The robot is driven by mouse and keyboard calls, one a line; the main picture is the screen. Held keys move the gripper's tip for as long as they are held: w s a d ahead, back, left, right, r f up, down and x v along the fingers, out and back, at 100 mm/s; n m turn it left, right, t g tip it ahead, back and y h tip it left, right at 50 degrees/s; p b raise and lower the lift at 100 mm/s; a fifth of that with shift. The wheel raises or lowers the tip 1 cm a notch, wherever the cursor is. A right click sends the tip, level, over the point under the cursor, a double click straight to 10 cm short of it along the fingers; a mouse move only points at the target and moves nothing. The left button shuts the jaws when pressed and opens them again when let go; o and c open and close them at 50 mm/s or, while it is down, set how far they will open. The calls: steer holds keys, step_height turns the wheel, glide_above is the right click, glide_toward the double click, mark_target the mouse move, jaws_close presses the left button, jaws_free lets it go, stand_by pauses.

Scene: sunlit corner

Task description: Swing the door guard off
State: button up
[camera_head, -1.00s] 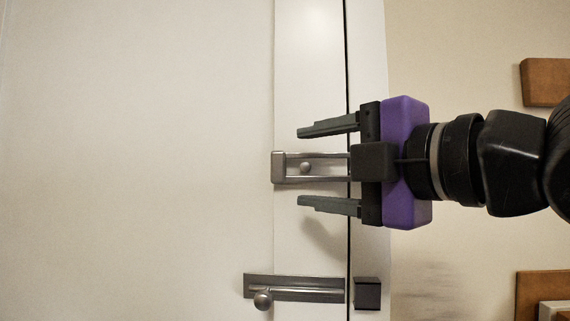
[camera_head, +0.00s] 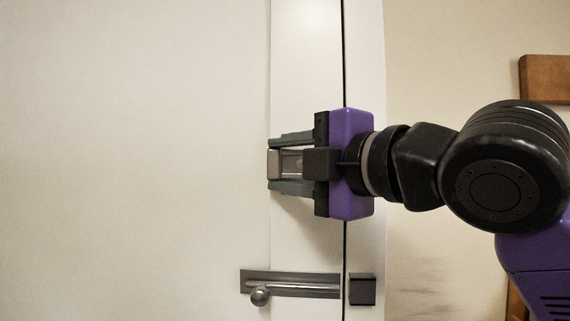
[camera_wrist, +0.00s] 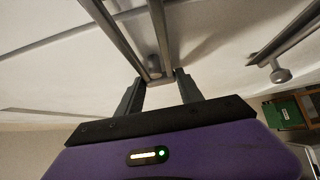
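The door guard (camera_head: 273,165) is a grey metal loop lying across the gap between the white door (camera_head: 130,160) and its frame. Its two bars also show in the wrist view (camera_wrist: 160,30), with a round knob between them. My gripper (camera_head: 270,163) reaches in from the right, one finger above and one below the guard. In the wrist view my fingers (camera_wrist: 158,84) sit close against both sides of the guard's end, with no clear gap. My gripper's body hides the guard's right part.
A slide bolt (camera_head: 320,290) with a round knob is on the door below the guard, and its dark catch block (camera_head: 362,290) is on the frame. A wooden piece (camera_head: 545,78) is on the wall at right. Green items (camera_wrist: 285,112) show at right in the wrist view.

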jaws_close()
